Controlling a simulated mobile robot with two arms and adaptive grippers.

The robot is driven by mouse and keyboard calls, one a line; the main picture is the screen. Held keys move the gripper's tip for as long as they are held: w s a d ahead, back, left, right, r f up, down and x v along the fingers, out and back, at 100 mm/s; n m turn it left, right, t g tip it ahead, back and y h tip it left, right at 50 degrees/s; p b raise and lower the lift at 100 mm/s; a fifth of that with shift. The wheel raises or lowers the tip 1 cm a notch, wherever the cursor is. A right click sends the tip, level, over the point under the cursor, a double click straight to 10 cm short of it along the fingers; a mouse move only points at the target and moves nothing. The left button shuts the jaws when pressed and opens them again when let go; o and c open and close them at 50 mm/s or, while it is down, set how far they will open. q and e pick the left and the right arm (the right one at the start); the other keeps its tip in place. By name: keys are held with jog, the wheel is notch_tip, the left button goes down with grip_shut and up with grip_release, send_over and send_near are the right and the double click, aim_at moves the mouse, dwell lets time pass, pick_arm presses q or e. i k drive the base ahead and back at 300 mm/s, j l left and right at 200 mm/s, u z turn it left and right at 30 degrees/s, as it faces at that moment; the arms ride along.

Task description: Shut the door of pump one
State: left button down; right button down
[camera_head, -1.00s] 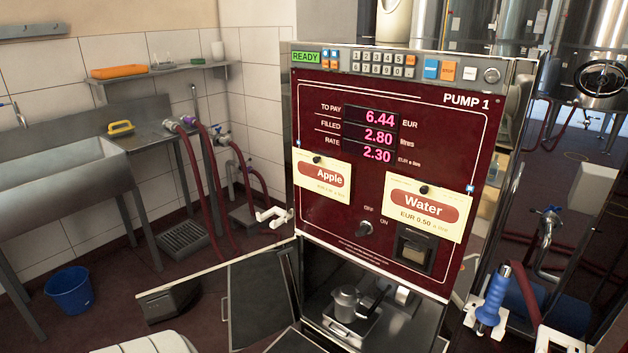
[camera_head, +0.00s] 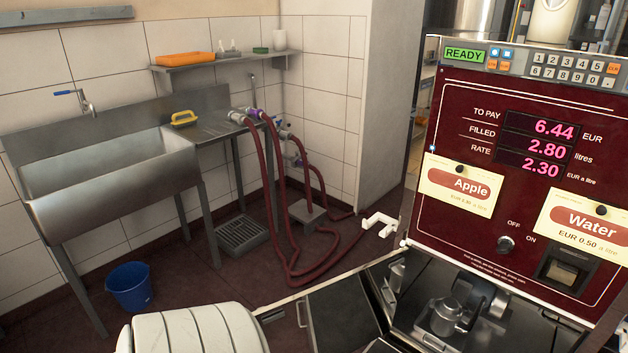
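Pump one (camera_head: 470,110), a dark red cabinet marked PUMP 1 in the earlier frame, stands at the right. Its lower compartment (camera_head: 408,322) is open, with a metal vessel (camera_head: 440,317) inside. The door (camera_head: 345,303) is a dark panel with a slim handle (camera_head: 300,314). It stands swung open to the left of the compartment, and its lower part is cut off by the picture's bottom edge. A white rounded link of my arm shows at the bottom, left of the door. Neither gripper can be seen.
A white hook-shaped bracket (camera_head: 380,223) sticks out from the pump's left side. A steel sink (camera_head: 105,180), red hoses (camera_head: 270,210), a floor grate (camera_head: 243,235) and a blue bucket (camera_head: 130,287) are to the left. Bare floor lies between bucket and grate.

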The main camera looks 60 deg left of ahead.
aim_at(344, 313)
jog(key=k+j+z, duration=0.1)
jog(key=j, duration=0.25)
jog(key=k+j+z, duration=0.1)
jog(key=j, duration=0.3)
jog(key=k+j, duration=0.1)
jog(key=j, duration=0.25)
jog(key=k+j+z, duration=0.15)
jog(key=j, duration=0.2)
jog(key=k+j+z, duration=0.1)
jog(key=j, duration=0.25)
jog(key=k+j+z, duration=0.1)
jog(key=j, duration=0.25)
jog(key=j+z, duration=0.15)
jog(key=j, duration=0.8)
jog(key=j+z, duration=0.15)
jog(key=j, duration=0.8)
jog(key=k, duration=0.05)
